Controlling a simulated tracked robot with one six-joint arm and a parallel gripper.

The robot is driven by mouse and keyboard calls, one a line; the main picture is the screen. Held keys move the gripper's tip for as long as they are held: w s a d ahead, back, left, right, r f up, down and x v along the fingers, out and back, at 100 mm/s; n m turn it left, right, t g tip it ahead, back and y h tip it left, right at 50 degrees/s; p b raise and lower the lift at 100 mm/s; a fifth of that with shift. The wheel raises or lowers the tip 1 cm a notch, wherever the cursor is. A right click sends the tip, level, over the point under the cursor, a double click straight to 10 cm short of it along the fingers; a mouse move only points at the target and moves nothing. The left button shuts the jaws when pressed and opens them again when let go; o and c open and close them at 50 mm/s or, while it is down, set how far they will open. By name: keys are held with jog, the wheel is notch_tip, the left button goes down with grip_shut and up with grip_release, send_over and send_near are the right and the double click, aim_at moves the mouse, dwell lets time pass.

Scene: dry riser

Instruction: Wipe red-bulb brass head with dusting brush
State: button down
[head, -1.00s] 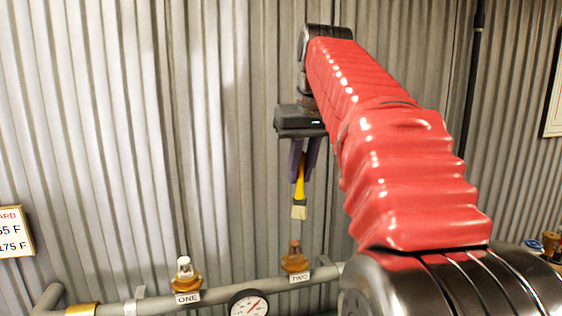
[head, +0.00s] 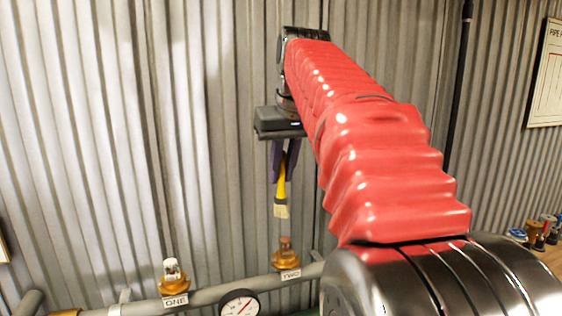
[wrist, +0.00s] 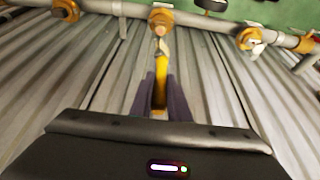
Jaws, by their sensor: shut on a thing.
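My gripper (head: 282,175) is shut on the dusting brush, whose yellow handle (head: 282,188) and pale bristles (head: 281,211) hang downward. In the head view, the brass head labelled TWO (head: 285,257) has a reddish bulb and stands just below the bristles, with a visible gap. The brass head labelled ONE (head: 171,283) has a clear, whitish bulb and stands to the left. In the wrist view, the brush (wrist: 161,72) points between my gripper's fingers (wrist: 163,98) toward a brass head (wrist: 161,19). The bristle tip overlaps that head's bulb there, so contact is unclear.
A grey pipe (head: 212,294) carries the heads, with a round gauge (head: 239,303) between them. A third brass head (wrist: 66,9) shows in the wrist view. The corrugated wall (head: 120,130) is close behind. Small coloured items (head: 537,232) stand at far right.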

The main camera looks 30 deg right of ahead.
aim_at(284, 196)
notch_tip(284, 196, down, 6)
jog(key=shift+r, duration=0.15)
jog(key=shift+d, duration=0.3)
jog(key=shift+s+a, duration=0.1)
jog(key=shift+a, duration=0.05)
jog(key=shift+s+d, duration=0.15)
jog(key=shift+d, duration=0.2)
jog(key=shift+a, duration=0.35)
jog(key=shift+w+a+r, duration=0.1)
jog(key=shift+w+a, duration=0.05)
jog(key=shift+w, duration=0.1)
jog(key=shift+r, duration=3.8)
